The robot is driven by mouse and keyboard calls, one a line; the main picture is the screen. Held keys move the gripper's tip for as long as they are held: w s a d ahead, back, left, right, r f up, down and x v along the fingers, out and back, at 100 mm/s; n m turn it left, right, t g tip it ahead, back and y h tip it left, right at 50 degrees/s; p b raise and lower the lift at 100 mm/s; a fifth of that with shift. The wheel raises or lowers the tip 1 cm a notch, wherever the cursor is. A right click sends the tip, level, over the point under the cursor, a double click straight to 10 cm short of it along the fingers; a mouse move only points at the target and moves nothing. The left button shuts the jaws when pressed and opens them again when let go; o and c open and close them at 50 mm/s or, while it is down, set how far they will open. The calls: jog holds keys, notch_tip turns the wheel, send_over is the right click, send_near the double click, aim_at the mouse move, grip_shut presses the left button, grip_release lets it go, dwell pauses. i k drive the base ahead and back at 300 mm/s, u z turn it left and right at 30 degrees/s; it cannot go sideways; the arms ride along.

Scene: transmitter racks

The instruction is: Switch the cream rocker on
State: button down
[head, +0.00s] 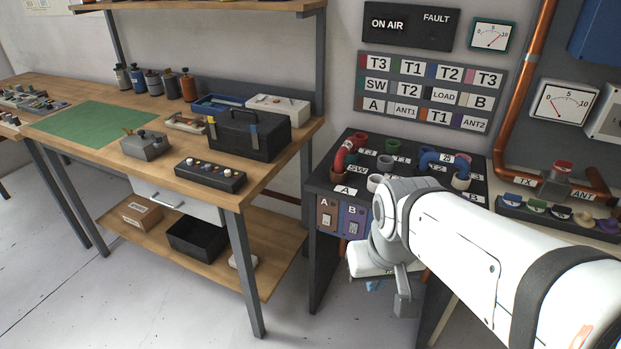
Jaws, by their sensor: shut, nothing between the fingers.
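The rack's front face carries a brown panel marked A (326,215) and a purple panel marked B (354,220). Each has a small pale rocker, on A (326,223) and on B (353,228). They are too small to tell which is cream or how either is set. My white arm covers the rack's front right of B, so other rockers there may be hidden. My gripper (404,298) hangs below the wrist, low in front of the rack and right of the panels. It looks shut and empty, apart from both visible rockers.
The rack top (350,143) holds several sockets, a red link (345,155) and a blue link (437,158). A wooden workbench (268,155) with a black toolbox (248,136) stands left. A copper pipe (515,110) runs at right. The floor before the bench is clear.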

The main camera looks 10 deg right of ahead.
aim_at(326, 219)
jog(key=z, duration=1.7)
jog(key=k, duration=1)
jog(key=u, duration=1.2)
jog(key=i, duration=1)
jog(key=u, duration=0.1)
